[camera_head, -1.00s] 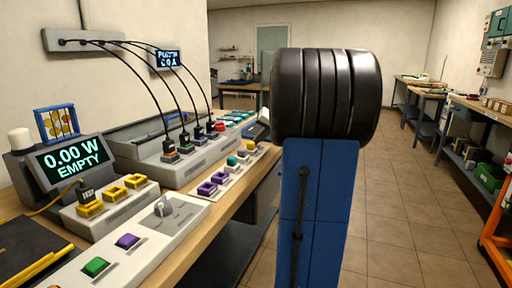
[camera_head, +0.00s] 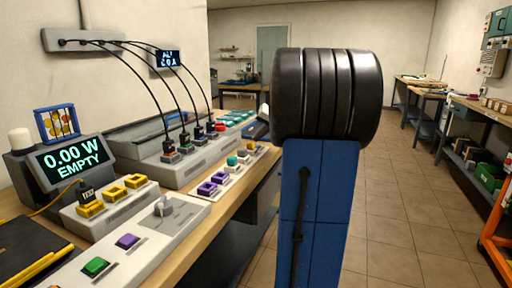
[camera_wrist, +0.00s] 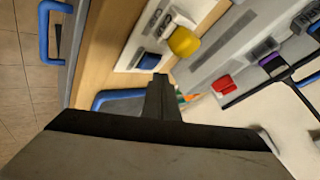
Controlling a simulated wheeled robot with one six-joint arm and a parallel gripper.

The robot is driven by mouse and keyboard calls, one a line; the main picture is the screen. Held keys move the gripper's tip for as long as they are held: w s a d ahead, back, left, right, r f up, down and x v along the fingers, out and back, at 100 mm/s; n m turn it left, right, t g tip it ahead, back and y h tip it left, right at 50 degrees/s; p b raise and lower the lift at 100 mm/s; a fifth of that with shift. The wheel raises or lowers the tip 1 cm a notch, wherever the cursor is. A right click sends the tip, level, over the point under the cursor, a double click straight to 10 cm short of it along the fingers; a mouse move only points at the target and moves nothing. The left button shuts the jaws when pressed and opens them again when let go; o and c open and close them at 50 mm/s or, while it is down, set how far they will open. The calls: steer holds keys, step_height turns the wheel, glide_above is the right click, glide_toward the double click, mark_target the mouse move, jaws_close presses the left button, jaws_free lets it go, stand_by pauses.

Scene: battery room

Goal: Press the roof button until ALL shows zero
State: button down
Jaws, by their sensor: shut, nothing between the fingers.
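A small wall display (camera_head: 168,58) shows a top line that looks like ALL, above a small reading that may be 0.0 A. No button label is legible, so I cannot tell which is the roof button. A white button strip (camera_head: 207,195) carries purple, white, teal and yellow buttons. In the wrist view, a yellow button (camera_wrist: 183,41) and a blue button (camera_wrist: 150,60) lie just beyond my gripper (camera_wrist: 163,82), which is shut and empty. I cannot tell whether it touches anything. In the head view my arm hides the gripper.
A meter screen (camera_head: 71,158) reads 0.00 W EMPTY. A front panel (camera_head: 130,240) has a green button (camera_head: 96,267), a purple button (camera_head: 127,241) and a lever. Black cables arch from the wall box (camera_head: 90,40) to a grey unit (camera_head: 185,160). The tiled floor (camera_head: 405,220) at right is clear.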

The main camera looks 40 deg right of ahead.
mark_target(258, 146)
steer(key=shift+r, duration=0.1)
steer(key=shift+r, duration=2.4)
